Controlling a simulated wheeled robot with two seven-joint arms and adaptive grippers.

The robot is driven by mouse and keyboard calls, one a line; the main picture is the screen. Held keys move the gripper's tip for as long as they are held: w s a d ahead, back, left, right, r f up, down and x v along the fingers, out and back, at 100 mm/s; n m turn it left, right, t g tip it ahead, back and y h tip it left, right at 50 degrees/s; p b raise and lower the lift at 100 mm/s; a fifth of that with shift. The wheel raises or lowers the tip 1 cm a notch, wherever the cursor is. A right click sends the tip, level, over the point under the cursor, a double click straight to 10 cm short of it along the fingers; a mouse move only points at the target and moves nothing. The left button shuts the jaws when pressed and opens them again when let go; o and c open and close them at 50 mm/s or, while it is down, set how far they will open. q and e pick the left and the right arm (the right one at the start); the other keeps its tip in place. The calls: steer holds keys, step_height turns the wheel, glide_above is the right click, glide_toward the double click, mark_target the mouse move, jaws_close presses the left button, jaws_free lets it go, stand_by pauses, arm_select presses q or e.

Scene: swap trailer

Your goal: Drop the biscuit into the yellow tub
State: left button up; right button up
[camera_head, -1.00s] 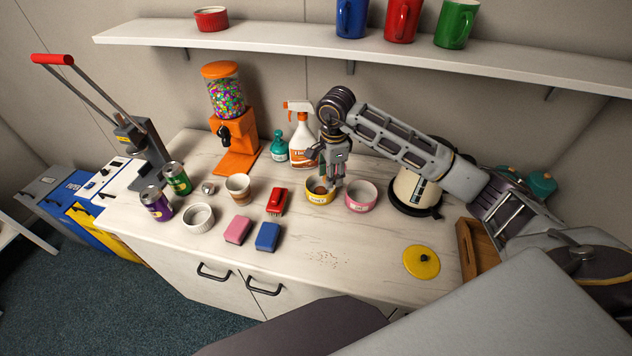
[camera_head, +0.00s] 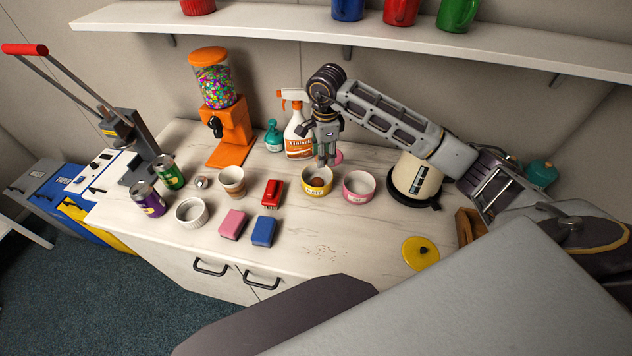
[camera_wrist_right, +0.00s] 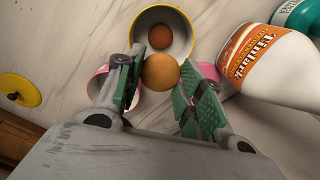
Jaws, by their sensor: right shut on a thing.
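The yellow tub (camera_head: 318,193) stands upright on the counter, with a round brown biscuit (camera_wrist_right: 160,37) on its floor in the right wrist view. My right gripper (camera_head: 327,162) is above the tub's back edge, fingers pointing down. In the right wrist view, its green-padded fingers (camera_wrist_right: 160,80) are shut on another round tan-brown biscuit (camera_wrist_right: 160,70). That biscuit looks held above the tub's near rim and apart from the one inside. In the head view the held biscuit cannot be made out. My left gripper is not in view.
A pink tub (camera_head: 358,190) stands directly right of the yellow one. A spray bottle (camera_head: 299,135) is behind, and a cream pot (camera_head: 413,180) on a black base is to the right. A yellow lid (camera_head: 420,252) lies front right. The middle front counter is mostly clear.

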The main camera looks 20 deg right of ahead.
steer(key=shift+w, duration=0.1)
steer(key=shift+f, duration=0.2)
steer(key=shift+f+b, duration=1.4)
steer(key=shift+f, duration=1.45)
steer(key=o, duration=0.8)
steer(key=shift+o, duration=0.2)
steer(key=shift+r, duration=0.15)
